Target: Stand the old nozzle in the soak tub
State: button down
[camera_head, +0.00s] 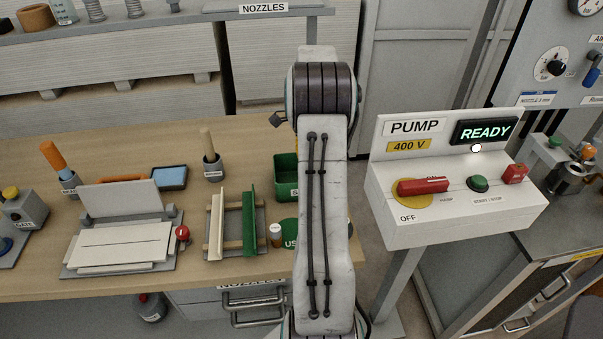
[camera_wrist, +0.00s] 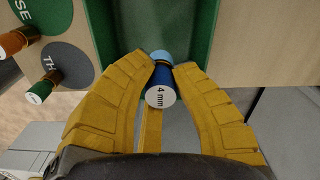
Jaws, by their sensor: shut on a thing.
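In the wrist view my gripper (camera_wrist: 163,75) has its yellow fingers closed around a blue nozzle (camera_wrist: 160,78). Its pale end reads "4 mm" and faces the camera; a lighter blue end shows beyond the fingertips. Green walls lie behind the nozzle, and they look like the soak tub (camera_wrist: 204,35). I cannot tell how deep the nozzle is or whether it touches them. In the head view the green tub (camera_head: 286,168) stands on the bench beside my arm, its label mostly cut off. My gripper and the held nozzle are hidden behind my arm there.
A green "USE" disc (camera_head: 289,228) lies in front of the tub, with a small nozzle (camera_head: 276,233) beside it. A green and cream rack (camera_head: 233,225) stands left of that. The pump box (camera_head: 455,205) shows READY at the right. Bare bench (camera_head: 120,140) lies at the back left.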

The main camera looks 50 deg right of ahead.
jog(key=shift+w+a+f, duration=0.25)
jog(key=shift+a+f, duration=0.1)
jog(key=shift+a, duration=0.2)
jog(key=shift+w+a+f, duration=0.2)
jog(key=shift+a+f, duration=0.15)
jog(key=shift+a, duration=0.15)
jog(key=shift+f, duration=2)
jog(key=shift+f, duration=0.1)
jog(key=c, duration=1.2)
grip_release()
